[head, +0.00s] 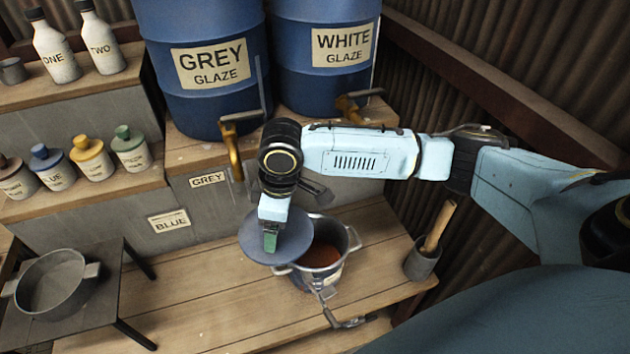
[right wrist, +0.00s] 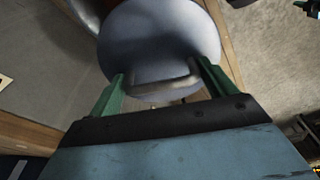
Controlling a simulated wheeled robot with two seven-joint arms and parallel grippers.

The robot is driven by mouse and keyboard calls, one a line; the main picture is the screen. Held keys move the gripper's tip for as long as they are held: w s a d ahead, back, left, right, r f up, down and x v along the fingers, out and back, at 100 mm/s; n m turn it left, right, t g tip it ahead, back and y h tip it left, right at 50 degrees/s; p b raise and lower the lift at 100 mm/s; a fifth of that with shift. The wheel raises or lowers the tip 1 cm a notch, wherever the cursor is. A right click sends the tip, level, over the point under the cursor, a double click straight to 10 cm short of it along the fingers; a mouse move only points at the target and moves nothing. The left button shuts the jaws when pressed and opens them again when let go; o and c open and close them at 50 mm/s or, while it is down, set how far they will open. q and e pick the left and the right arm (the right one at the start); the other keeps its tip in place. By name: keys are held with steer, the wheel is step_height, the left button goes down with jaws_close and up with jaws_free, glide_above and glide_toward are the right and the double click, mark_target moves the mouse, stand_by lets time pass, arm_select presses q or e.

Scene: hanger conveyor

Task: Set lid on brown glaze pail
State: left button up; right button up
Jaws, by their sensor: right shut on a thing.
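The round blue-grey lid (head: 253,241) hangs over the left part of the brown glaze pail (head: 330,272). The pail is a grey metal pot with side handles, standing on the wooden bench. Its right part is uncovered and shows red-brown glaze inside. My right gripper (head: 271,238) is shut on the lid's bar handle, directly above the lid. In the right wrist view the green fingers (right wrist: 160,82) grip both ends of the handle, with the lid (right wrist: 160,38) beyond. Whether the lid touches the pail's rim is unclear. My left gripper is not in view.
A cup with a wooden-handled tool (head: 422,262) stands right of the pail. A metal tap-like piece (head: 345,320) is in front. Blue GREY (head: 207,105) and WHITE (head: 322,85) glaze drums with taps stand behind. An empty pot (head: 50,282) sits on a stand at left.

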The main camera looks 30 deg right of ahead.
mark_target(307, 221)
steer(key=d+n+p, duration=0.1)
steer(key=d, duration=0.1)
steer(key=s+d+r+n+p, duration=0.1)
steer(key=d+n+p, duration=0.2)
steer(key=d, duration=0.2)
steer(key=shift+s+r+g, duration=0.15)
steer(key=shift+s+g, duration=0.1)
steer(key=shift+g, duration=0.15)
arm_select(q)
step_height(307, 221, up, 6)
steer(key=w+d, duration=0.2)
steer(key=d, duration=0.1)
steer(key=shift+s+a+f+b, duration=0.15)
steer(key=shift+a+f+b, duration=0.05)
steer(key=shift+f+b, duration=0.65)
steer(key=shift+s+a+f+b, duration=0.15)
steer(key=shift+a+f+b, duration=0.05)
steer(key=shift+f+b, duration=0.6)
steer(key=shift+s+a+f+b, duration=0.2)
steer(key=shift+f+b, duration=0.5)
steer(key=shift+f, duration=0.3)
arm_select(e)
step_height(307, 221, down, 6)
steer(key=d+n, duration=0.1)
steer(key=shift+s+d, duration=0.1)
steer(key=shift+s, duration=0.05)
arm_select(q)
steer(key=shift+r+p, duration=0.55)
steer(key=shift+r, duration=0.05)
